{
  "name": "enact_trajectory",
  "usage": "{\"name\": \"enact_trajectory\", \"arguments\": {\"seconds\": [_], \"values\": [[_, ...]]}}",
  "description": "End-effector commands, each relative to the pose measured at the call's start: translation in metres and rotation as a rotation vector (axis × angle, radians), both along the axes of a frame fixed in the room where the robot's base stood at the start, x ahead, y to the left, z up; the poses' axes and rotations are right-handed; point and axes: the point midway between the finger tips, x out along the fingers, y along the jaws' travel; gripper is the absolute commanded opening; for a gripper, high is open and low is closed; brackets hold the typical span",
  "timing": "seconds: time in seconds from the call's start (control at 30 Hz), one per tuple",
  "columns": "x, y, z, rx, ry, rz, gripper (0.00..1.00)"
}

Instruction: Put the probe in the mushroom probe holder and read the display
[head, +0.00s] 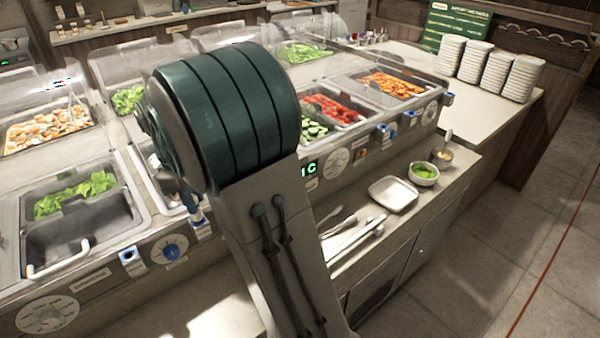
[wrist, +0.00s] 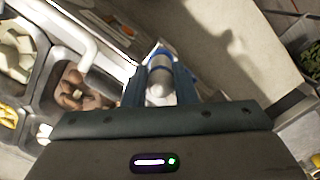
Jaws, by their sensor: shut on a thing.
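In the wrist view my gripper (wrist: 159,88) is shut on the probe (wrist: 159,82), a pale grey rounded body with blue beyond it, between the two blue fingers. The probe's far end is hidden, so I cannot tell whether it sits in a holder. A pan of brown pieces, which look like mushrooms (wrist: 78,92), is just left of the gripper. The mushroom probe holder cannot be made out for certain.
A lower shelf holds tongs (head: 350,236), a metal tray (head: 393,195) and a green-filled bowl (head: 424,173). Plate stacks (head: 486,65) stand at the far right. The floor at right is clear.

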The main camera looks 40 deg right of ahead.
Motion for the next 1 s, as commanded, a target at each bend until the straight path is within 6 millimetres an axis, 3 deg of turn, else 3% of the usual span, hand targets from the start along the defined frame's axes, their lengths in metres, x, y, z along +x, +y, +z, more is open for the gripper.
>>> {"name": "enact_trajectory", "arguments": {"seconds": [0.47,1.0], "values": [[0.0,0.0,0.003,0.0,0.0,0.0,0.0],[0.0,0.0,0.035,0.0,0.0,-0.001,0.0]]}}
